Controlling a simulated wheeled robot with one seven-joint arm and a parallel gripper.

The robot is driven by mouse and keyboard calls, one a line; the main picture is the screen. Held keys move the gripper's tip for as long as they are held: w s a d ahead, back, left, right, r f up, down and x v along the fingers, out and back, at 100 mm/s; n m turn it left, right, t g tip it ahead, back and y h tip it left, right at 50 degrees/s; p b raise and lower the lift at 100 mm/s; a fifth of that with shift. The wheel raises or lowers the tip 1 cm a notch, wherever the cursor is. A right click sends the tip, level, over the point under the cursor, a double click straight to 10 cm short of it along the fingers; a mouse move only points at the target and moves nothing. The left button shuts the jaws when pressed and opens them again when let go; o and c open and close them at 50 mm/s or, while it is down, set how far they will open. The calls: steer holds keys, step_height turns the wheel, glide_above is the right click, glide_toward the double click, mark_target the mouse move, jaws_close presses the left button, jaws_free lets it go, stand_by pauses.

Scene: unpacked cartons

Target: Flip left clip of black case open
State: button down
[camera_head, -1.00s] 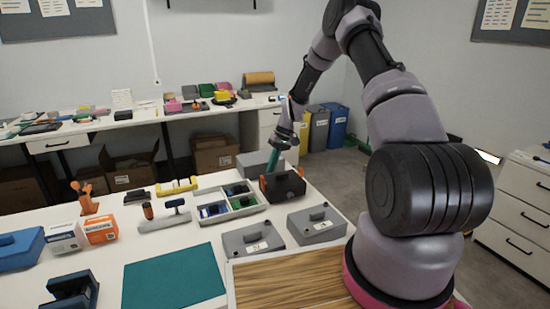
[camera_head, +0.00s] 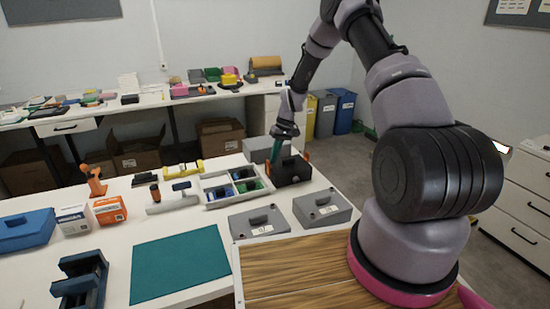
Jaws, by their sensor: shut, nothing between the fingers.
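The black case (camera_head: 293,171) stands at the back right of the white table, with orange clips on its sides. Its right clip (camera_head: 307,156) shows as a small orange piece. The left clip is mostly hidden by my gripper, and I cannot tell its position. My gripper (camera_head: 274,160) points down at the left side of the case. Its teal fingers are shut and empty, close to the left clip; I cannot tell whether they touch it.
Grey boxes (camera_head: 322,207) and (camera_head: 259,223) stand in front of the case. A divided tray (camera_head: 225,200) is on its left, and another grey box (camera_head: 258,150) is behind it. A teal mat (camera_head: 180,265) lies clear at the front.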

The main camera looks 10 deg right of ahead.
mark_target(267, 163)
steer(key=shift+a+h, duration=0.2)
steer(key=shift+h, duration=0.1)
steer(key=h, duration=0.1)
steer(key=a+h, duration=0.2)
steer(key=shift+s+a+r+t, duration=0.2)
steer(key=shift+s+a+t, duration=0.05)
steer(key=shift+s+t, duration=0.05)
steer(key=h, duration=0.1)
steer(key=a+h, duration=0.2)
steer(key=shift+s+f+t, duration=0.2)
steer(key=shift+f+t, duration=0.05)
steer(key=shift+t, duration=0.15)
steer(key=shift+d+h, duration=0.1)
steer(key=shift+h, duration=0.2)
steer(key=shift+w+d+f, duration=0.15)
steer(key=shift+d+f, duration=0.15)
steer(key=shift+d, duration=0.35)
steer(key=shift+r, duration=0.1)
